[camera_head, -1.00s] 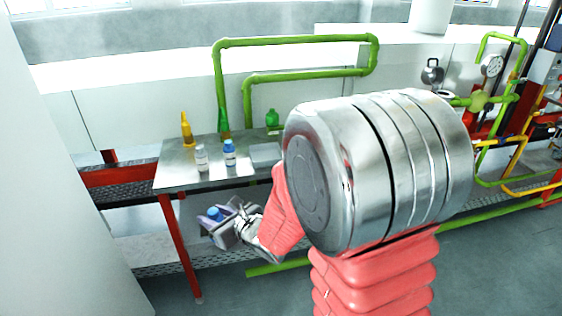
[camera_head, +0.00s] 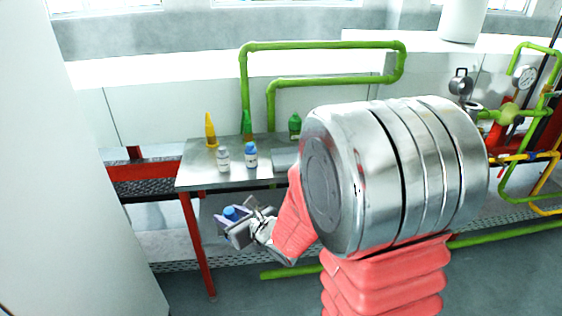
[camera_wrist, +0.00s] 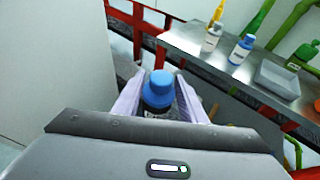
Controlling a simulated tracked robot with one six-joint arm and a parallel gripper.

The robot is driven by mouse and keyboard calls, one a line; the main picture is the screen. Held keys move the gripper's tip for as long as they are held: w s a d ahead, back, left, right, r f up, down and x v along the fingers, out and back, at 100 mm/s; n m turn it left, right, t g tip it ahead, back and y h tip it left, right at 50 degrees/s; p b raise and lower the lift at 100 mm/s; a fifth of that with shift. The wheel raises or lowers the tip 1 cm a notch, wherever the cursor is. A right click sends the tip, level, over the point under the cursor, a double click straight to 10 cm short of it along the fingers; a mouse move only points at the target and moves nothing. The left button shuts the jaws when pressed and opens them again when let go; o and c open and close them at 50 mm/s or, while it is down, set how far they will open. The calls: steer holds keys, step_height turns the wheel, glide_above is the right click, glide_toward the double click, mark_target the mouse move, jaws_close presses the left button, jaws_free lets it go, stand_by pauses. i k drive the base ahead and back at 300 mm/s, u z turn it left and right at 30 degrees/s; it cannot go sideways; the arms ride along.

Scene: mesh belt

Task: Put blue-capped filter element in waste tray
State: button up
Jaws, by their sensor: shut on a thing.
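My gripper (camera_head: 236,224) is shut on the blue-capped filter element (camera_head: 230,213), holding it in front of the table and below its top. In the wrist view the filter element (camera_wrist: 158,92) stands between the two pale fingers, its blue cap up and its dark body partly hidden by the gripper housing. A shallow grey tray, likely the waste tray (camera_wrist: 277,80), is on the table at the right of the wrist view, apart from my gripper. In the head view the tray (camera_head: 284,158) is partly hidden by my arm.
The metal table (camera_head: 200,176) also bears a white-capped bottle (camera_head: 223,160), a blue-capped bottle (camera_head: 251,155), a yellow bottle (camera_head: 211,130) and green containers. A red table leg (camera_head: 199,245) stands near my gripper. Green pipes rise behind.

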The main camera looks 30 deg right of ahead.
mark_target(287, 162)
steer(key=i, duration=0.9)
steer(key=z, duration=0.05)
